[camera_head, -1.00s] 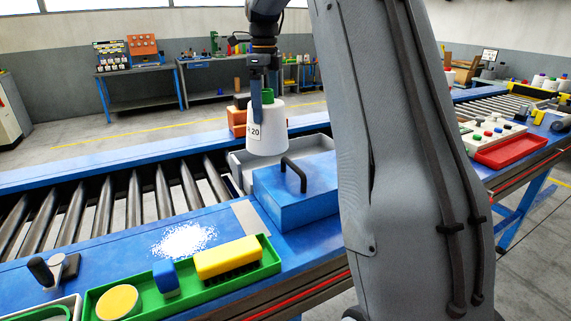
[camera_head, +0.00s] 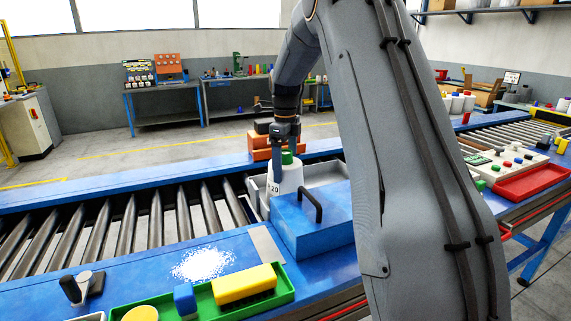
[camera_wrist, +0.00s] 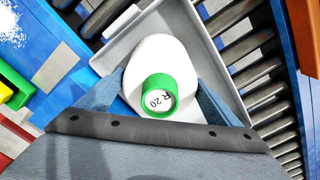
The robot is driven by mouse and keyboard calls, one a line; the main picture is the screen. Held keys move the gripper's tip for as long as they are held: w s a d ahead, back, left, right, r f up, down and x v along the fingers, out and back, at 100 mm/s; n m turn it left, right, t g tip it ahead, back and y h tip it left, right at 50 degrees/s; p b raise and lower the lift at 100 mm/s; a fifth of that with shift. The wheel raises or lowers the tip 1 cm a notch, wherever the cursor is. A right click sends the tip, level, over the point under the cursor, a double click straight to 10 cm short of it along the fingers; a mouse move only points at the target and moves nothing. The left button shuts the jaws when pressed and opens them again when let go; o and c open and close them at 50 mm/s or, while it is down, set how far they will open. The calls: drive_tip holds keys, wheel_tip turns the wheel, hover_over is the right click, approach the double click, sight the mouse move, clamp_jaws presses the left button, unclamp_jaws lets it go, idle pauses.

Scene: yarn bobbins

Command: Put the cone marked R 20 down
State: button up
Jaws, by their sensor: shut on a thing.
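The white cone marked R 20 (camera_head: 283,180) has a green top and stands upright in my gripper. In the wrist view the cone (camera_wrist: 172,56) shows its green-rimmed end with "R 20" on it. My gripper (camera_head: 284,157) is shut on the cone near its top, with the fingers on either side of it. The cone is over or inside a grey tray (camera_head: 327,173) on the roller conveyor; I cannot tell if its base touches the tray floor. The tray (camera_wrist: 125,38) also shows around the cone in the wrist view.
A blue box with a black handle (camera_head: 318,222) stands right in front of the tray. A green tray (camera_head: 285,291) holds a yellow brush (camera_head: 244,284). White granules (camera_head: 201,264) lie on the blue ledge. Rollers to the left are clear.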

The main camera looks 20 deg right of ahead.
drive_tip(key=o, duration=1.9)
drive_tip(key=shift+f, duration=0.1)
drive_tip(key=shift+o, duration=0.2)
wheel_tip(320, 180, up, 12)
drive_tip(key=b, duration=0.4)
